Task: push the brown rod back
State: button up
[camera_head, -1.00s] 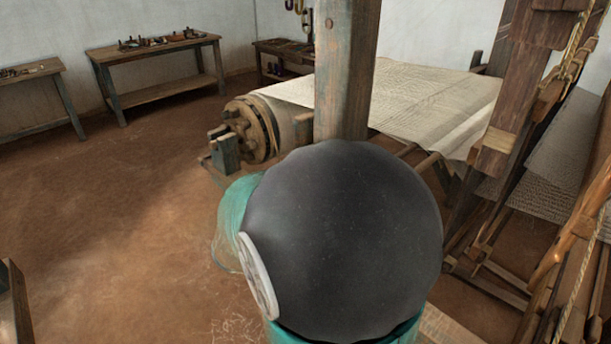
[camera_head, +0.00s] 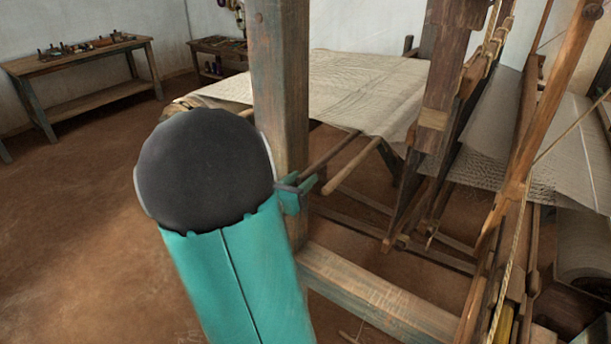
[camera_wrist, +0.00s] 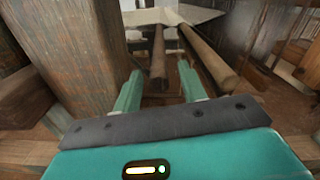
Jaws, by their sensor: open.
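Two brown wooden rods run side by side away from me beside the loom post. The thinner, darker left rod (camera_head: 328,157) also shows in the wrist view (camera_wrist: 158,58). The thicker, lighter right rod (camera_head: 356,164) shows there too (camera_wrist: 209,54). I cannot tell which one the task means. My gripper (camera_head: 306,187) is open at the near ends of the rods, just right of the post. In the wrist view my gripper (camera_wrist: 160,76) has the left rod's near end lined up between its fingers. Whether they touch is unclear.
The thick wooden post (camera_head: 280,90) stands close to my gripper's left and also fills the left of the wrist view (camera_wrist: 72,55). A low beam (camera_head: 375,300) crosses below. Cloth (camera_head: 345,85) lies stretched behind. Loom frames and ropes crowd the right. Open floor lies left.

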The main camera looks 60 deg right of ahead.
jog(key=shift+s+d, duration=0.2)
jog(key=shift+d, duration=1.15)
grip_shut()
jog(key=shift+w+d, duration=0.15)
jog(key=shift+w, duration=1.45)
grip_release()
jog(key=shift+w, duration=0.1)
